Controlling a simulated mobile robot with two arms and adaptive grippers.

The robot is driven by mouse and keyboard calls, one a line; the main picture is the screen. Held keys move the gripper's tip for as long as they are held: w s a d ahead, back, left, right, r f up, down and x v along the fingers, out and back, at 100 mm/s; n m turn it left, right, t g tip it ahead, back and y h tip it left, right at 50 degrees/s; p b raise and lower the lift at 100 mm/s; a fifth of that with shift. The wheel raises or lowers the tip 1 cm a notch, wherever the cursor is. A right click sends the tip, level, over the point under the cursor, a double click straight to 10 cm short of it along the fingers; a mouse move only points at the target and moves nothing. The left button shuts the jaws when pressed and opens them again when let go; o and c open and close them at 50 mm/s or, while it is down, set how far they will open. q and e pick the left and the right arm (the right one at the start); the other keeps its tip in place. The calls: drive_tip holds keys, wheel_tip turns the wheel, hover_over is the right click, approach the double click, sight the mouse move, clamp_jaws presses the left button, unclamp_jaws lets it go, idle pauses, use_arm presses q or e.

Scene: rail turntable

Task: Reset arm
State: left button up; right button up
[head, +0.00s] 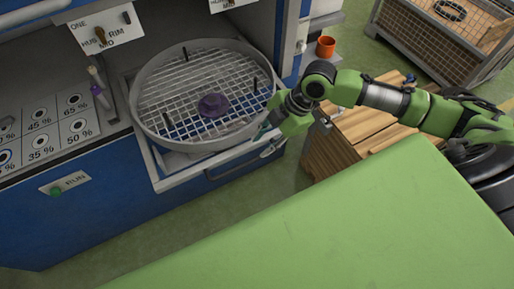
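My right arm comes in from the right, and its green gripper (265,143) is at the front right edge of the round turntable tray. Its two fingertips look apart, with nothing visible between them. It is close to the drawer handle (235,163), but I cannot tell whether it touches it. My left gripper is not in view.
A green RUN button (56,191) is on the cabinet front.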

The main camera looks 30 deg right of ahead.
drive_tip(key=shift+d+r, duration=0.15)
drive_tip(key=shift+r, duration=0.15)
drive_tip(key=shift+s, duration=0.1)
